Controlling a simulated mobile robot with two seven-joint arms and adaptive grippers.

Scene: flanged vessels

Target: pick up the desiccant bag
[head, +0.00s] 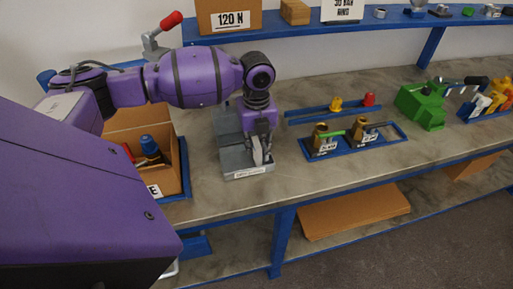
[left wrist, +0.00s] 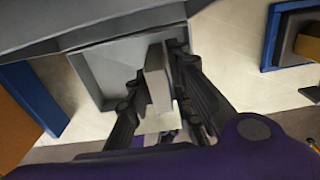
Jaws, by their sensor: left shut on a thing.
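My left gripper (head: 261,158) reaches down over a grey open bin (head: 233,160) on the bench. It is shut on a pale, flat, slab-like thing, which I take to be the desiccant bag (head: 257,151). In the left wrist view the bag (left wrist: 157,78) stands on edge between the two dark fingers, with the bin (left wrist: 100,73) around and behind it. I cannot tell whether the bag still touches the bin floor. The fingers hide part of its sides. My right gripper is not in view.
A cardboard box (head: 175,180) with a blue-capped item stands left of the bin. A blue tray (head: 312,157) with brass valves lies to the right, a green vise (head: 424,104) beyond it. A blue shelf (head: 290,31) runs behind. Bare bench shows between bin and tray.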

